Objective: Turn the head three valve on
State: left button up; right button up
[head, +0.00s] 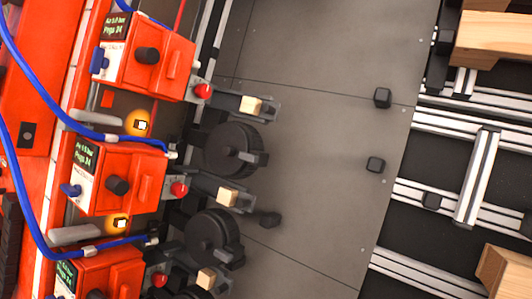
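Three red head units stand in a slanting row at the left: an upper one (150,60), a middle one (125,180) and a lower one (105,270) cut by the bottom edge. The upper unit has a blue valve handle (98,62) on its left side, and the middle unit has another blue handle (71,190). No such handle shows clearly on the lower unit. Each unit has a small dark display with green text. I cannot tell which one is head three, as no head numbers are readable. Neither gripper is in view.
Blue hoses (30,75) loop across the units. Black wheels (232,149) and small wooden blocks (250,105) sit to their right. A grey plate (315,130) fills the middle. Metal rails (478,175) and timber pieces (505,272) are at the right. Two lamps glow amber.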

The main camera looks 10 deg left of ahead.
aim_at(98, 62)
jog(key=u, duration=1.35)
jog(key=j+z, duration=0.2)
jog(key=k+j, duration=0.05)
